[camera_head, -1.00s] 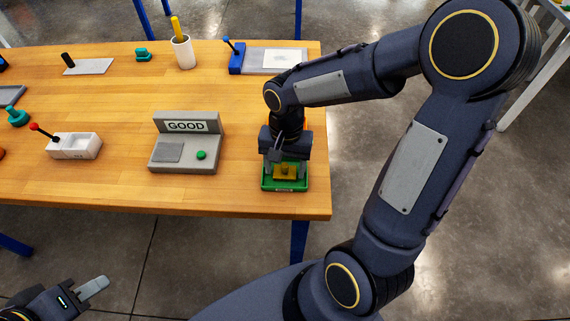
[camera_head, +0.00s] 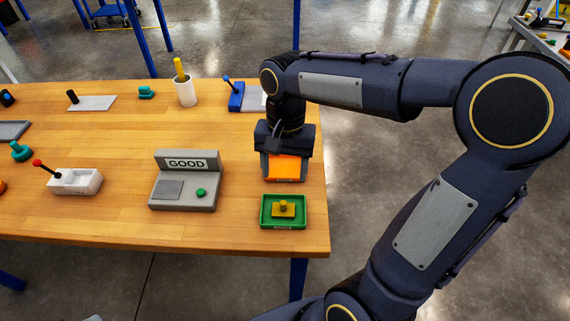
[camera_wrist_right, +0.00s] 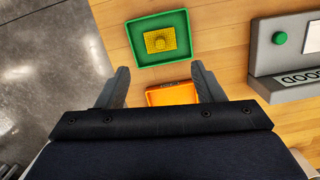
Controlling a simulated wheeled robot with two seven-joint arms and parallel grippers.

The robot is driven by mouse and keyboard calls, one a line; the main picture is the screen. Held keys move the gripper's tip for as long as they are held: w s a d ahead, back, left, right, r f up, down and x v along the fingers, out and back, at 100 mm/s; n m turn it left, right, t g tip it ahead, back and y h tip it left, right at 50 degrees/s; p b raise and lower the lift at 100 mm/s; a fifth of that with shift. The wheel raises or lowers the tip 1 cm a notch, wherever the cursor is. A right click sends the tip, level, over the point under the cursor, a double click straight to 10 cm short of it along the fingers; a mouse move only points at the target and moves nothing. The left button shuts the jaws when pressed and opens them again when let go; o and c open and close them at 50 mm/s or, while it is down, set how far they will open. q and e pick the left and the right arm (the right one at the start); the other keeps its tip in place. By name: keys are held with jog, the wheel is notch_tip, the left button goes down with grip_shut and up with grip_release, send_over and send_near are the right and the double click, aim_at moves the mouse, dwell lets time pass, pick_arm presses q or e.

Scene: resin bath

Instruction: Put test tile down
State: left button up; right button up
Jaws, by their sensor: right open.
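The yellow test tile (camera_head: 283,208) with a small knob lies in the green tray (camera_head: 264,223) near the table's front right corner. In the right wrist view the tile (camera_wrist_right: 160,41) lies flat inside the green tray (camera_wrist_right: 138,55), apart from my fingers. My right gripper (camera_head: 284,179) is open and empty, raised behind the green tray and over the orange tray (camera_head: 285,168). In the right wrist view the orange tray (camera_wrist_right: 172,94) shows between the fingers, partly hidden by my gripper. Only a small tip, probably of my left gripper, shows at the bottom left.
A grey GOOD tester (camera_head: 185,196) with a green button stands left of the green tray. A white box with a red-knobbed lever (camera_head: 78,181) is farther left. A white cup (camera_head: 186,91) and a blue lever device (camera_head: 240,97) stand at the back. Bare wood lies between them.

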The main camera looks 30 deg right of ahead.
jog(key=s+a+n+t+y, duration=0.2)
jog(key=s+n+t, duration=0.4)
jog(key=s, duration=0.6)
jog(key=shift+s+t+y, duration=0.3)
jog(key=shift+s+y, duration=0.1)
jog(key=shift+y, duration=0.1)
dwell(0.5)
